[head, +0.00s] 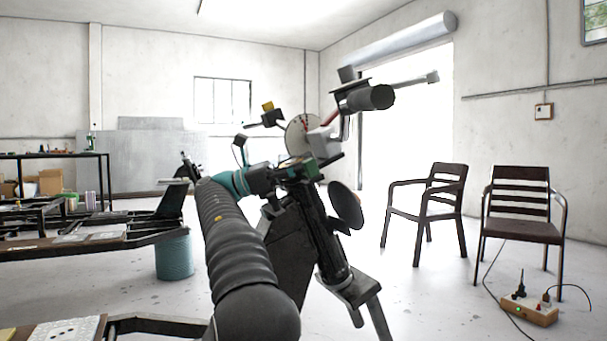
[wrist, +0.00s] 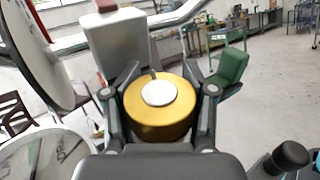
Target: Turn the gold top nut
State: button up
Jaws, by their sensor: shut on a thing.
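The gold top nut (wrist: 150,124) is a wide gold cylinder with a pale round disc (wrist: 158,93) on its top, in the middle of the wrist view. My gripper (wrist: 164,98) has one dark finger on each side of the nut and is shut on it. In the head view, my arm reaches up to a dark apparatus (head: 322,232) with several parts sticking out at its top. The gold nut cannot be made out there, and my fingers are hard to tell from the parts around them.
Near the nut in the wrist view are a silver block (wrist: 118,45), a green block (wrist: 230,68), a large disc (wrist: 35,50) and a round dial (wrist: 38,160). In the head view, two chairs (head: 522,205) and a power strip (head: 529,311) stand right. A bench (head: 70,240) stands left.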

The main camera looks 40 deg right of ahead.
jog(key=shift+w+r, duration=0.1)
jog(key=shift+w, duration=0.05)
dwell(0.4)
jog(key=o, duration=1)
jog(key=shift+r+t+h+p, duration=0.25)
jog(key=shift+t+h+p, duration=0.05)
jog(key=shift+p, duration=0.85)
jog(key=n+t+h+p, duration=0.1)
jog(key=n+h+p, duration=0.1)
jog(key=p, duration=0.2)
jog(key=shift+t+p, duration=0.3)
jog(key=shift+t, duration=0.1)
